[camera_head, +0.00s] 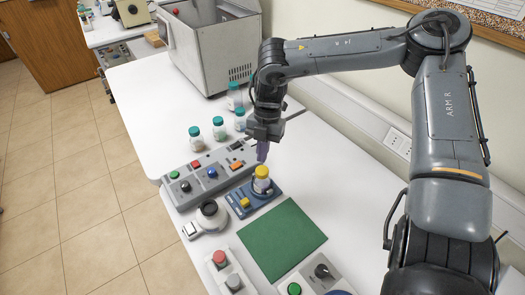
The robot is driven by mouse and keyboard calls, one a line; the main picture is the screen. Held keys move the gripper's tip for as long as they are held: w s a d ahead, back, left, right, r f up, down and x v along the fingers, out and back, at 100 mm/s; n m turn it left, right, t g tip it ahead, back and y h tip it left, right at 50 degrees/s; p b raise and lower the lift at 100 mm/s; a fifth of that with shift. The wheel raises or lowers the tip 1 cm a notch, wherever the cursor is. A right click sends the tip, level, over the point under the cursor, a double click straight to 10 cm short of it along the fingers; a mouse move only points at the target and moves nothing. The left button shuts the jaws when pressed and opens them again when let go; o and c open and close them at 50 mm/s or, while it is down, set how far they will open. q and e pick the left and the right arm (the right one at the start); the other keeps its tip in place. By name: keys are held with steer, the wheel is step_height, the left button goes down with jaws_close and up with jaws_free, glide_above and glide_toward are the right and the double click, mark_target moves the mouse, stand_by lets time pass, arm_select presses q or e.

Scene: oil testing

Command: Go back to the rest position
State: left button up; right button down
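My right arm (450,120) comes in from the right edge and bends across the back of the table. My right gripper (262,154) points down just behind and above a yellow-capped bottle (262,180). That bottle stands upright on a small blue device (252,200) with a yellow button. The gripper seems apart from the bottle. Only one side of its fingers shows clearly, so I cannot tell whether it is open or shut. My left arm and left gripper are not in view.
Several teal-capped bottles (219,128) stand behind a grey button panel (210,174). A large metal tank (212,48) stands at the back. A round device (209,216), a green mat (281,240) and button boxes (231,271) lie in front. A wall (375,150) with sockets runs along the right.

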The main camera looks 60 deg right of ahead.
mark_target(261, 172)
steer(key=shift+f+b, duration=0.55)
steer(key=shift+f, duration=0.3)
steer(key=shift+f+b, duration=1.1)
steer(key=shift+f, duration=0.35)
steer(key=shift+r, duration=0.15)
steer(key=shift+r+p, duration=1.55)
steer(key=shift+r, duration=0.3)
steer(key=shift+r+p, duration=1.2)
steer(key=shift+r, duration=0.4)
